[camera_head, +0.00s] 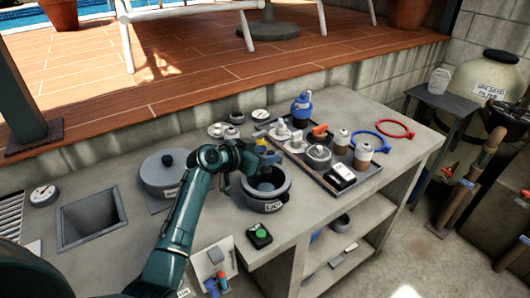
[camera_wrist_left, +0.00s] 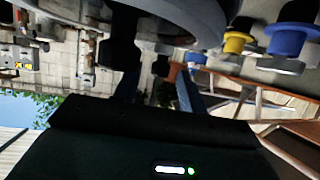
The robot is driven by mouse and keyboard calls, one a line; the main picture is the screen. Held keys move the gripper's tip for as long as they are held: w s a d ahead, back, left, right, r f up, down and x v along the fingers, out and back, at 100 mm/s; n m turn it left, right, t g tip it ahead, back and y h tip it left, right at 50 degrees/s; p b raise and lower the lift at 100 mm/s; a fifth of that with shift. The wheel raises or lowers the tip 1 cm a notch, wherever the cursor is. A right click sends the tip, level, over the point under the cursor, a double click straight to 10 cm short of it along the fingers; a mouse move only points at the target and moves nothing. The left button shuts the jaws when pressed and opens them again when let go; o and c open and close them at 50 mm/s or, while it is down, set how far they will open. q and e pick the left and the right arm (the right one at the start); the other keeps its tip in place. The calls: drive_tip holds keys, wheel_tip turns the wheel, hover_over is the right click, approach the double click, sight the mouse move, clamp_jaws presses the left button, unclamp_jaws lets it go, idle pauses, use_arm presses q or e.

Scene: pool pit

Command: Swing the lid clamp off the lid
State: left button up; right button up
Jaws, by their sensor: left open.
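My forearm and wrist cover part of that rim, and I cannot tell whether the fingers touch anything. The housing's inside looks dark bluish. A grey round lid (camera_head: 160,170) with a knob lies on the counter to the left, behind my arm. I cannot pick out the lid clamp for certain. In the left wrist view a large grey curved rim (camera_wrist_left: 165,22) fills the top, close to the camera. My right gripper does not show.
A dark tray (camera_head: 372,173) with bottles and fittings is at the right, with a red ring (camera_head: 395,129) and a blue ring (camera_head: 372,142) behind it. A square sink opening (camera_head: 92,218) is at the left. A green-button box (camera_head: 259,236) sits in front of the housing.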

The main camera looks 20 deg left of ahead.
use_arm(q)
drive_tip(key=shift+c, duration=0.3)
clamp_jaws()
idle(0.4)
